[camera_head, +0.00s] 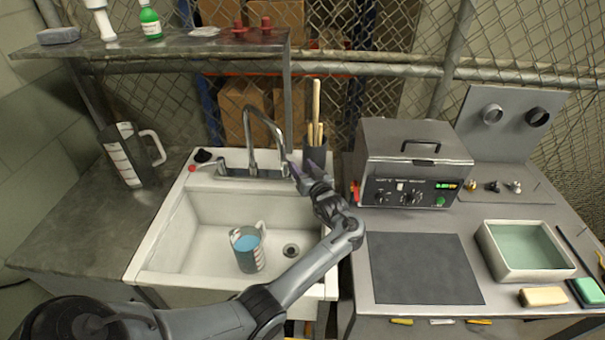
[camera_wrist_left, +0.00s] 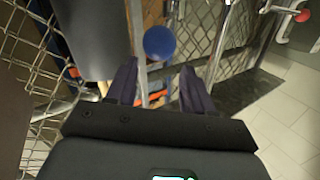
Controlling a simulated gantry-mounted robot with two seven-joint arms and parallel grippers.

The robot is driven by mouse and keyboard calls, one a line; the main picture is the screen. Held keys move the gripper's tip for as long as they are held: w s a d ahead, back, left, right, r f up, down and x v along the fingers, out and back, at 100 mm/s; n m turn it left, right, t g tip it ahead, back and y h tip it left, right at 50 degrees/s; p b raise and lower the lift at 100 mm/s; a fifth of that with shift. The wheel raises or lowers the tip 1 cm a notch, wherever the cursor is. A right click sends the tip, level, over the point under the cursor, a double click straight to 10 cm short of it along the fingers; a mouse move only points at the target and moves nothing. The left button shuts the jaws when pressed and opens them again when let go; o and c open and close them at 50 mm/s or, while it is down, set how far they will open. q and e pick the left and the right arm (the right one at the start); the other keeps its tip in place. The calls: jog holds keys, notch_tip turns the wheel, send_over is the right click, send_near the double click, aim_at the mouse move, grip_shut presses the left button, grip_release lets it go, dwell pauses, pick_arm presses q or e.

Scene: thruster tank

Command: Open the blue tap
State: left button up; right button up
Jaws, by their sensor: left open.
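The blue tap is a round blue knob (camera_wrist_left: 159,43) in the left wrist view, just beyond and between my fingertips. In the head view it is hidden by my left gripper. My left gripper (camera_head: 302,168) is at the right end of the faucet (camera_head: 250,140), by the sink's back right corner. In the left wrist view its two dark fingers (camera_wrist_left: 158,67) are spread and empty, and I see no contact with the knob. My right gripper is in neither view.
A red knob (camera_head: 192,168) is at the faucet's left end. A jug (camera_head: 247,252) of blue liquid stands in the sink (camera_head: 190,225). A dark holder with wooden handles (camera_head: 316,130) stands close behind my left gripper. A grey box device (camera_head: 408,160) is to the right.

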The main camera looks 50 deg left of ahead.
pick_arm(q)
jog(key=w+d+r, duration=0.3)
jog(key=d+r, duration=0.4)
jog(key=d, duration=0.4)
jog(key=shift+d+p, duration=0.2)
jog(key=shift+p, duration=0.25)
jog(key=shift+c, duration=0.3)
